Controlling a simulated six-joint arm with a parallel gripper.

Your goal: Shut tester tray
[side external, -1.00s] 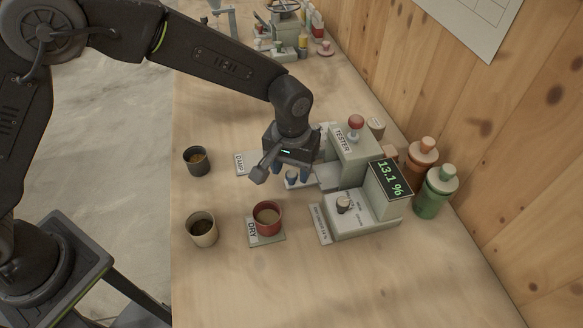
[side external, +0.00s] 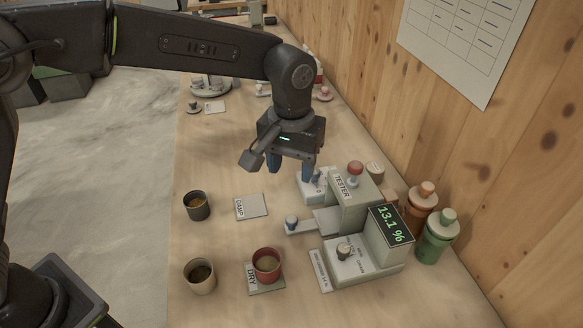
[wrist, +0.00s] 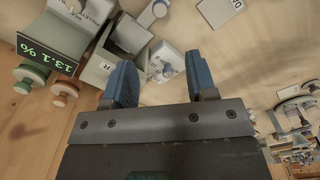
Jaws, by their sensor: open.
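The tester (side external: 352,205) is a pale grey-green box with a red knob on top; it also shows in the wrist view (wrist: 100,71). Its tray (side external: 322,221) sticks out to the left, with a blue-topped knob (side external: 291,222) at its outer end. The tray also shows at the top of the wrist view (wrist: 131,34). My gripper (side external: 288,170) is open and empty, above the bench and behind the tray knob, apart from it. In the wrist view its two blue fingers (wrist: 163,82) are spread, with a small pale box (wrist: 166,62) beyond them.
A 13.1 % display (side external: 391,226) stands right of the tester, by an orange bottle (side external: 420,205) and a green bottle (side external: 436,240). A red cup (side external: 266,266) sits on the DRY card; the DAMP card (side external: 251,207) is bare. Dark cup (side external: 197,206) and beige cup (side external: 200,276) stand left.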

